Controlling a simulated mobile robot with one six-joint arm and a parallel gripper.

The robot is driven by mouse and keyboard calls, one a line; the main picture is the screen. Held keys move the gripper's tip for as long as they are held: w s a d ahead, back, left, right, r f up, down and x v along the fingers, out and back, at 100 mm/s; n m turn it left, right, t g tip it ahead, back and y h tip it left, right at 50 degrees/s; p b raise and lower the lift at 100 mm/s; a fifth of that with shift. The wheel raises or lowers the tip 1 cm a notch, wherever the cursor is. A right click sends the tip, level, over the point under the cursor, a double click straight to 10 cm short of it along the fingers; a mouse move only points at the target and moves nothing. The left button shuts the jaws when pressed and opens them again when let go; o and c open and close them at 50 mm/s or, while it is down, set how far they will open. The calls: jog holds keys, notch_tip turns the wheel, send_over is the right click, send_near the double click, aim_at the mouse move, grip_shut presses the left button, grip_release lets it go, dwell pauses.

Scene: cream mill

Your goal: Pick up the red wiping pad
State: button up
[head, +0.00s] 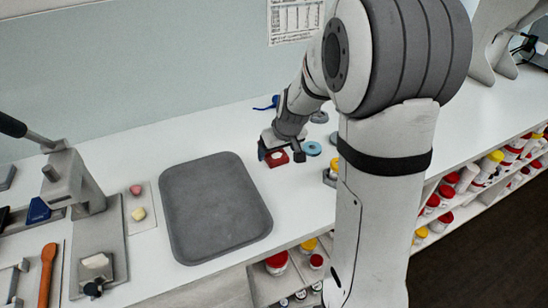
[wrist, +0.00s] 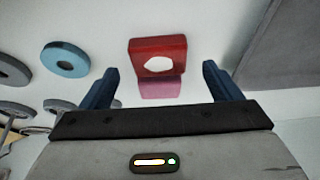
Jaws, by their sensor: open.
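The red wiping pad (wrist: 158,46) lies ahead of my gripper (wrist: 158,85) in the wrist view, between the lines of its two blue fingers. It is a red block with a pale oval patch on its face and a pink part along its near side.
A blue ring (head: 312,148) lies close to the right of the pad, with grey discs (head: 319,117) behind. A grey tray (head: 215,205) lies to the left. A press-like device (head: 75,185) stands further left. Shelves with jars (head: 276,263) are below the counter's front edge.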

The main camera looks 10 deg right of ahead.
jog(key=x, duration=0.2)
jog(key=shift+w+f, duration=0.15)
jog(key=shift+f, duration=0.1)
jog(key=shift+c, duration=0.6)
jog(key=c, duration=0.9)
jog(key=shift+r, duration=0.1)
jog(key=shift+c, duration=0.2)
